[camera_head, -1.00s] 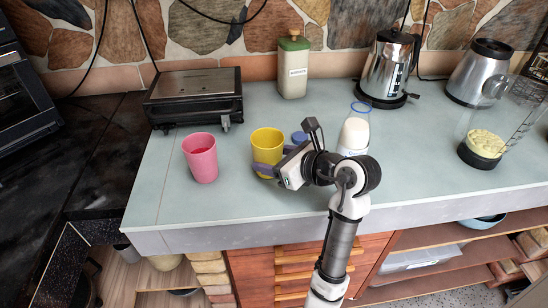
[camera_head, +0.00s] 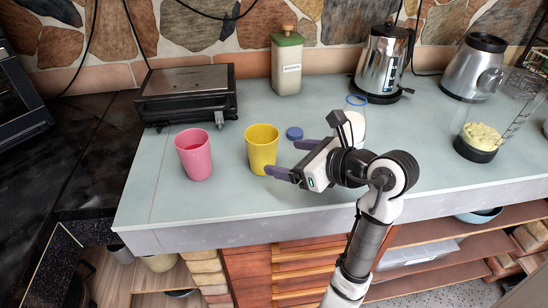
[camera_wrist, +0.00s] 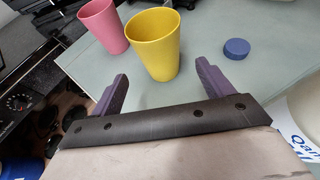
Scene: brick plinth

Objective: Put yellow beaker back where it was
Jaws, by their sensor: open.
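The yellow beaker (camera_head: 262,148) stands upright on the counter, right of a pink beaker (camera_head: 195,156). My gripper (camera_head: 283,160) is open just to the right of the yellow beaker, its fingers pointing toward it. In the wrist view the yellow beaker (camera_wrist: 154,45) stands ahead of my open gripper (camera_wrist: 161,80), beyond the fingertips and apart from them. The beaker looks empty in the wrist view.
A blue cap (camera_head: 294,133) lies right of the yellow beaker. A white bottle (camera_head: 352,128) stands partly hidden behind my gripper. A grill (camera_head: 187,95), a canister (camera_head: 287,65), a kettle (camera_head: 383,62) and a blender jug (camera_head: 490,125) stand further off. The counter's front left is clear.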

